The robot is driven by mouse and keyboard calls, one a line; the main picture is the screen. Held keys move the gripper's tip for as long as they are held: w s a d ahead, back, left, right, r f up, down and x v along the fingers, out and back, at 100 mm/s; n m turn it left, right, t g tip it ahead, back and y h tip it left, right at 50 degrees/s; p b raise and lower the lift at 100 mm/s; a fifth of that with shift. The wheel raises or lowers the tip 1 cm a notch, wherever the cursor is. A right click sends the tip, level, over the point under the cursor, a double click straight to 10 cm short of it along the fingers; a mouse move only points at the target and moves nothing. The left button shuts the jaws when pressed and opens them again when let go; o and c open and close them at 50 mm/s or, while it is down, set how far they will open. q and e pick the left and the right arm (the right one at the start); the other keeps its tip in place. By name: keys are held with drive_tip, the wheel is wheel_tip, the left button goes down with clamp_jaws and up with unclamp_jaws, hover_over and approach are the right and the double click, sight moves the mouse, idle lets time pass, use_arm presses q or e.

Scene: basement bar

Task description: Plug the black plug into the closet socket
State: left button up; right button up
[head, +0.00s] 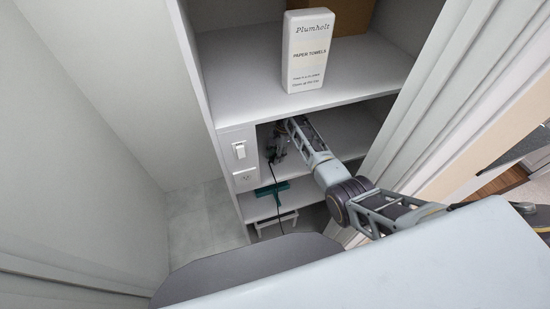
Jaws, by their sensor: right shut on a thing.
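My right arm reaches from the right into the closet's middle shelf bay. My right gripper (275,146) is there, shut on the black plug, just right of the panel with the switch and socket. The plug is small and dark and mostly hidden by the fingers; its black cord (277,203) hangs down in front of the shelves. The closet socket (244,177) is a small white outlet on the front panel, below a white rocker switch (240,150). The gripper is up and to the right of the socket, apart from it. My left gripper is not in view.
A white Plumholt paper towels box (308,52) stands on the upper shelf (245,92), with a brown box (345,15) behind it. A green tool (272,188) lies on a lower shelf. A wall closes the left side; a white door frame (440,95) stands right.

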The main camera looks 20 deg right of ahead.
sight(273, 158)
drive_tip(key=shift+r, duration=0.1)
drive_tip(key=shift+r+b, duration=0.3)
drive_tip(key=shift+r, duration=1.1)
drive_tip(key=shift+s+r, duration=0.15)
drive_tip(key=shift+r, duration=0.1)
drive_tip(key=shift+s+d, duration=0.25)
drive_tip(key=shift+s, duration=0.3)
drive_tip(key=shift+s+d, duration=0.2)
drive_tip(key=shift+s, duration=0.3)
drive_tip(key=s+d+b, duration=0.1)
drive_tip(key=s+d, duration=0.4)
drive_tip(key=s, duration=0.9)
drive_tip(key=shift+s+d, duration=0.15)
drive_tip(key=shift+s, duration=0.15)
drive_tip(key=shift+s, duration=0.1)
